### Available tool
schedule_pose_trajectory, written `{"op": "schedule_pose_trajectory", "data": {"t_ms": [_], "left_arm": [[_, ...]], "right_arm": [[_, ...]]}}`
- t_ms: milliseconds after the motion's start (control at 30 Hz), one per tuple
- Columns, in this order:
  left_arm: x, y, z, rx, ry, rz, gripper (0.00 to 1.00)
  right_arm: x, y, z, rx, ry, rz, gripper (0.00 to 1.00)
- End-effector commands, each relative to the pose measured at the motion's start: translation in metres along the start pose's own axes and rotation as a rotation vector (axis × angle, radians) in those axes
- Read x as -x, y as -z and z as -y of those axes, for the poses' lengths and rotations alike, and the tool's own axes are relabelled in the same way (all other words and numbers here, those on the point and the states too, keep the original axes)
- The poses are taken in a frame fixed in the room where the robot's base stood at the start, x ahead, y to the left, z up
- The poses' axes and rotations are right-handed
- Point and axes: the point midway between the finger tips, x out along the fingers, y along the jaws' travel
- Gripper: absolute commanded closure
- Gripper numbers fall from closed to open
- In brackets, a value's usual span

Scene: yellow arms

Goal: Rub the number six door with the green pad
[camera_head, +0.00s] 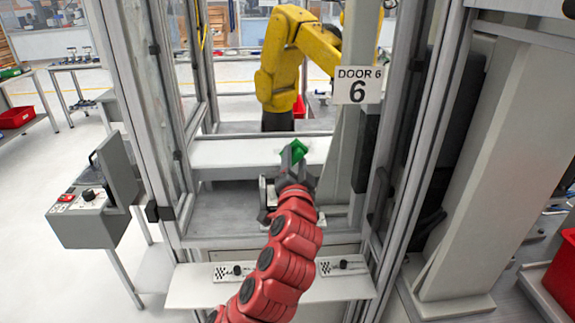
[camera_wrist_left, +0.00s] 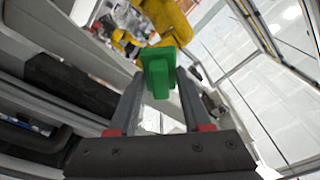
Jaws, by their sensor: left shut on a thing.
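My left gripper (camera_head: 291,166) reaches forward from the bottom of the head view, in front of the enclosure. It is shut on the green pad (camera_head: 296,151), which sticks out at its fingertips. The green pad also shows in the left wrist view (camera_wrist_left: 158,70), between the two fingers. A white sign (camera_head: 358,85) reading "DOOR 6" hangs at the right of the opening, higher and to the right of the pad. The pad appears apart from the sign. My right gripper is not in view.
A yellow robot arm (camera_head: 290,60) stands inside the enclosure, behind the pad. Metal frame posts (camera_head: 395,150) flank the opening. A grey control box (camera_head: 92,205) is at the left. A white shelf (camera_head: 200,288) crosses low in front. A red bin (camera_head: 562,270) is at the right edge.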

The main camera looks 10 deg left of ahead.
Motion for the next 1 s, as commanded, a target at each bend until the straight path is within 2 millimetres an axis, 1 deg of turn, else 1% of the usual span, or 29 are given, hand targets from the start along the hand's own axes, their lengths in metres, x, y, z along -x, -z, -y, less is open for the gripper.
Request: {"op": "schedule_pose_trajectory", "data": {"t_ms": [33,100,200,433,600,800,1000], "left_arm": [[0.0,0.002,-0.007,0.002,-0.001,-0.002,1.0],[-0.002,0.007,-0.012,0.003,-0.001,-0.001,1.0],[-0.003,0.013,-0.016,0.003,-0.001,-0.002,1.0],[-0.004,0.019,-0.021,0.001,-0.001,-0.002,1.0],[-0.004,0.029,-0.034,0.002,-0.002,-0.001,1.0],[-0.005,0.041,-0.042,0.002,0.0,-0.001,1.0],[-0.005,0.042,-0.043,0.001,0.0,0.0,1.0]], "right_arm": [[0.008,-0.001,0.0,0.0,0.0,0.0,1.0],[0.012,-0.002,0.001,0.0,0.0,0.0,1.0],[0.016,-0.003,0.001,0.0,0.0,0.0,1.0],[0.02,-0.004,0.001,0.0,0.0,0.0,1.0],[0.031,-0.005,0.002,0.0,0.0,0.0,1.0],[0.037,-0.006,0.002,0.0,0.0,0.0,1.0],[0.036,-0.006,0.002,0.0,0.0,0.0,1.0]]}}
